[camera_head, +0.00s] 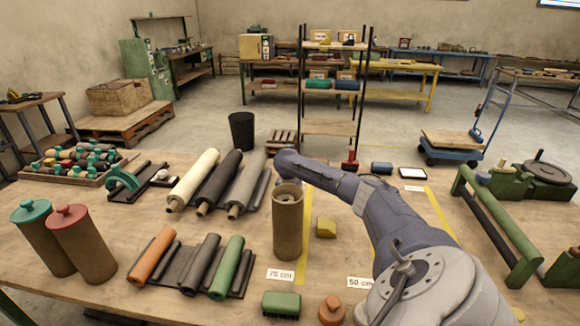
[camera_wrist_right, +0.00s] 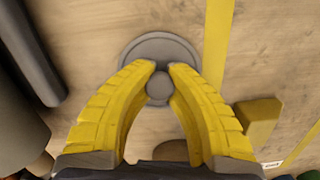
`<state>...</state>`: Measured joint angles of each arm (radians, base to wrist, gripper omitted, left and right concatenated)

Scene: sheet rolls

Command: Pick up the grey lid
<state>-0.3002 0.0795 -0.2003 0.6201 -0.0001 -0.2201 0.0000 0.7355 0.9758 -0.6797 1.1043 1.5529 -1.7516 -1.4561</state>
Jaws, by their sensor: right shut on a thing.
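The grey lid (camera_wrist_right: 150,45) is a round disc with a round knob (camera_wrist_right: 159,88), seen from above in the right wrist view over the wooden tabletop. My right gripper (camera_wrist_right: 160,70) has its two yellow fingers closed around the knob. I cannot tell whether the lid touches the table. In the head view my right arm reaches in from the lower right, and its gripper and the lid are hidden behind the open brown canister (camera_head: 288,225). My left gripper is not in view.
A yellow block (camera_wrist_right: 257,120) lies right of the lid; it also shows in the head view (camera_head: 325,228). Canisters with a green lid (camera_head: 30,210) and a red lid (camera_head: 68,215) stand at left. Rolls (camera_head: 195,175) lie behind. A green brush (camera_head: 281,304) lies in front.

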